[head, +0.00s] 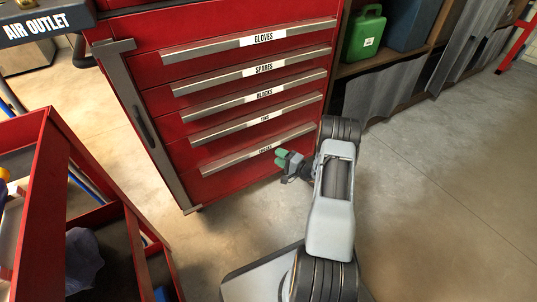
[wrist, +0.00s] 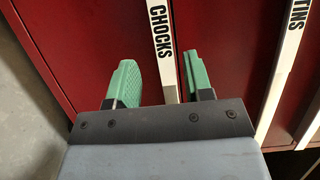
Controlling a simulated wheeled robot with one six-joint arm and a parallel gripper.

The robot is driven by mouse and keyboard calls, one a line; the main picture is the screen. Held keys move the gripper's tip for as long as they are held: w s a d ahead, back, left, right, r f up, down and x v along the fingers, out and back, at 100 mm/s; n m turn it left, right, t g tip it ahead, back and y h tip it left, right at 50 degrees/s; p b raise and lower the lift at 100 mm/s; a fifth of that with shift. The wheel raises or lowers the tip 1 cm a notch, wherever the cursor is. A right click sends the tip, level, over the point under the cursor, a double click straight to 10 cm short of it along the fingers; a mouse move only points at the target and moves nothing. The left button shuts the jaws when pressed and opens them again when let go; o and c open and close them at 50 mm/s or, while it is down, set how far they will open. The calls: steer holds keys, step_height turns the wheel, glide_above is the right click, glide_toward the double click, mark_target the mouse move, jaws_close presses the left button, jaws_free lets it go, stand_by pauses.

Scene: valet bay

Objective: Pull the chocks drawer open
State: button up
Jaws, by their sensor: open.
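The chocks drawer (head: 232,180) is the lowest drawer of the red cabinet in the head view, and its front looks flush with the cabinet. Its long pale handle (head: 222,163) runs across the top of its front; the label is partly too small to read there. In the wrist view the handle (wrist: 158,45) reads CHOCKS. My gripper (head: 289,160) is at the right part of this handle. In the wrist view my gripper's green fingers (wrist: 160,64) are open, one on each side of the handle, with gaps on both sides. Whether the fingertips reach around it is unclear.
The tins drawer handle (head: 255,120) is just above, with the blocks, spares and gloves drawers higher up. A red cart (head: 45,190) stands at the left. A shelf with a green can (head: 364,33) is behind at the right. The floor at right (head: 440,210) is clear.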

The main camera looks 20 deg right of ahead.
mark_target(265, 150)
steer(key=shift+b+x, duration=0.9)
steer(key=shift+x, duration=2.2)
jaws_close()
